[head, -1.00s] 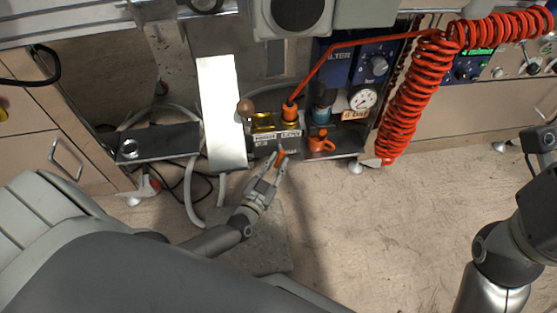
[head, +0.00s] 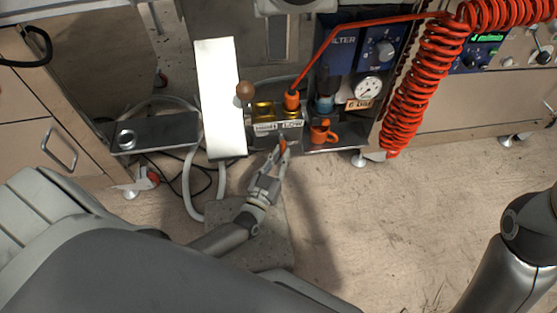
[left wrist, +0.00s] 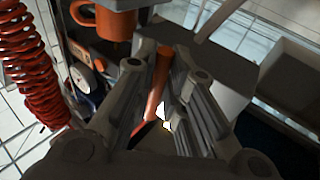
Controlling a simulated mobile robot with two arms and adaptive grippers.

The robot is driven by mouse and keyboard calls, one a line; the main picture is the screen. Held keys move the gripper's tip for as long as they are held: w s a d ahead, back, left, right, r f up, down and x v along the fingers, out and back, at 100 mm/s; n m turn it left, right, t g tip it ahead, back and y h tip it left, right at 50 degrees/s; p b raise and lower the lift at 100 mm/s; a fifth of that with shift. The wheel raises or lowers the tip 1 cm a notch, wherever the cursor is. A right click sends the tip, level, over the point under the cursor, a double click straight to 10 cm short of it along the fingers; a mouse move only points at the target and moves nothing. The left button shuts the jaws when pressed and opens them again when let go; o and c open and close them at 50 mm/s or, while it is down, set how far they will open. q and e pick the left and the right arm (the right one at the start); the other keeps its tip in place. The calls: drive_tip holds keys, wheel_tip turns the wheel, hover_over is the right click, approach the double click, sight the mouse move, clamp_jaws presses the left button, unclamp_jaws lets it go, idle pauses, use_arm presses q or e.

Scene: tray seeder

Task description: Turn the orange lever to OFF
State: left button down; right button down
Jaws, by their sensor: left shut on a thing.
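The orange lever (head: 283,147) sticks out at the front of the valve block with brass fittings (head: 264,110) and a white label. My left gripper (head: 279,151) is at the lever, with its fingers on either side of it. In the left wrist view the lever (left wrist: 157,84) runs between the two fingers of the left gripper (left wrist: 165,75), which is shut on it. The lever's base and any OFF marking are hidden or too small to read. My right gripper is out of view; only part of my right arm shows at the right edge.
An orange cup-shaped part (head: 321,132) sits just right of the lever. A pressure gauge (head: 368,88), blue filter box (head: 379,52) and red coiled hose (head: 409,105) are further right. A white panel (head: 220,100) stands to the left.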

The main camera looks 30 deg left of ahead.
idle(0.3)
use_arm(q)
drive_tip(key=c, duration=1.7)
unclamp_jaws()
drive_tip(key=shift+c, duration=0.2)
wheel_tip(320, 180, up, 10)
drive_tip(key=shift+d+r, duration=0.1)
